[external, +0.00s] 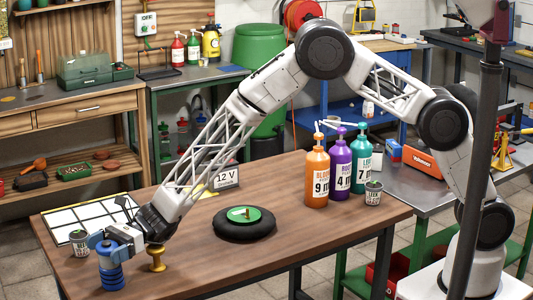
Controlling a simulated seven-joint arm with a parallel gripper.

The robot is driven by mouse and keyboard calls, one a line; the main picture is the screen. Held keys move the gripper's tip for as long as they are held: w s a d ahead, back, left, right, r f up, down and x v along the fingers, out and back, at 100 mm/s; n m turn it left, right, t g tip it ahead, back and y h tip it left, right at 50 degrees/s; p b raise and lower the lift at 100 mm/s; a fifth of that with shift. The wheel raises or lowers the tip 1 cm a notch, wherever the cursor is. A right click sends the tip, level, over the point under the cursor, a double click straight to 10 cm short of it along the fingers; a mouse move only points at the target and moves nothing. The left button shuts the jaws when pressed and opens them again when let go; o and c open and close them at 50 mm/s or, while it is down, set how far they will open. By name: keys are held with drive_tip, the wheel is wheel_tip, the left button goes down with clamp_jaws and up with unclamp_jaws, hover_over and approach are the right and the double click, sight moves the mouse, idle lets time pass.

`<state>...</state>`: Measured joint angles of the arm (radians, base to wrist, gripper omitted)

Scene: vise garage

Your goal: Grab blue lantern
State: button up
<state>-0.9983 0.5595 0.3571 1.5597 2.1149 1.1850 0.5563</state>
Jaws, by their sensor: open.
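A blue, ribbed, round object (110,272), which looks like the blue lantern, stands upright at the near left corner of the wooden table (310,228). My gripper (108,246) reaches down to the left and is at the top of this object. The jaws are open. The gripper hides part of the object's top, and I cannot tell whether the fingers touch it.
A brass-coloured stand (156,258) is close to the right of my gripper. A small pot (79,243) is just left of it, and a white gridded board (88,218) lies behind. A black ring with a green top (244,222) sits mid-table. Orange (317,178), purple (342,170) and teal bottles (361,174) stand farther right.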

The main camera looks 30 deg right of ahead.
sight(105, 243)
drive_tip(key=c, duration=1.5)
drive_tip(key=shift+r, duration=0.2)
drive_tip(key=shift+r, duration=1.35)
drive_tip(key=shift+s+d+r, duration=0.15)
drive_tip(key=shift+d+r, duration=0.1)
drive_tip(key=shift+r, duration=0.05)
drive_tip(key=s+d, duration=0.2)
drive_tip(key=d, duration=0.2)
drive_tip(key=s+d+r, duration=0.1)
drive_tip(key=s+d, duration=0.1)
drive_tip(key=d, duration=0.3)
drive_tip(key=s+d, duration=0.2)
drive_tip(key=d, duration=0.3)
drive_tip(key=shift+s+r, duration=0.2)
drive_tip(key=shift+s, duration=0.15)
